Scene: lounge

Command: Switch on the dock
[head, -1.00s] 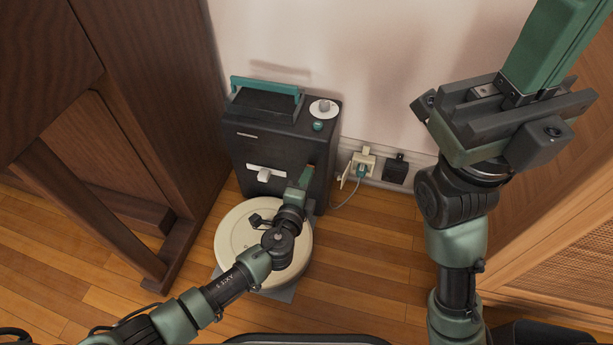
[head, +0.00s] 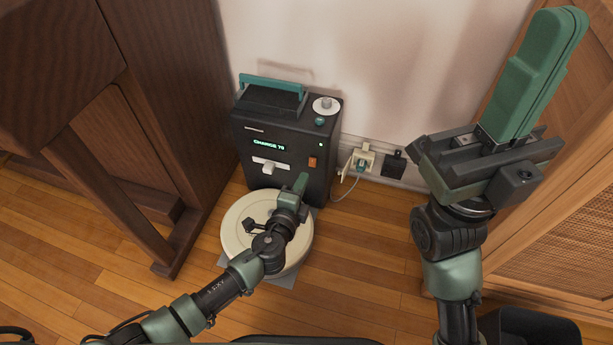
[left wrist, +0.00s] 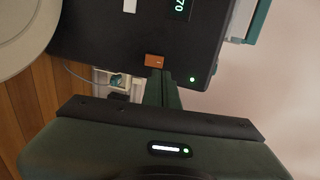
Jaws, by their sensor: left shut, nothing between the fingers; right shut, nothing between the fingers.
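The dock (head: 280,140) is a dark box with a teal handle, standing against the wall. Its display (head: 269,145) is lit green and reads "CHARGE 70". An orange rocker switch (head: 312,162) is on the right of its front, with a small lit lamp above it. The left wrist view shows the switch (left wrist: 154,61) and a green lamp. My left gripper (head: 302,180) is shut and empty, its tip just below the switch in the head view; whether it touches cannot be told. My right gripper (head: 545,70) is shut and empty, raised at the right, away from the dock.
A round cream robot vacuum (head: 238,232) sits on the floor before the dock, partly under my left arm. A wall outlet (head: 362,160) holds a plug with a cord. Dark wood furniture (head: 170,90) stands left, a cabinet (head: 570,210) right.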

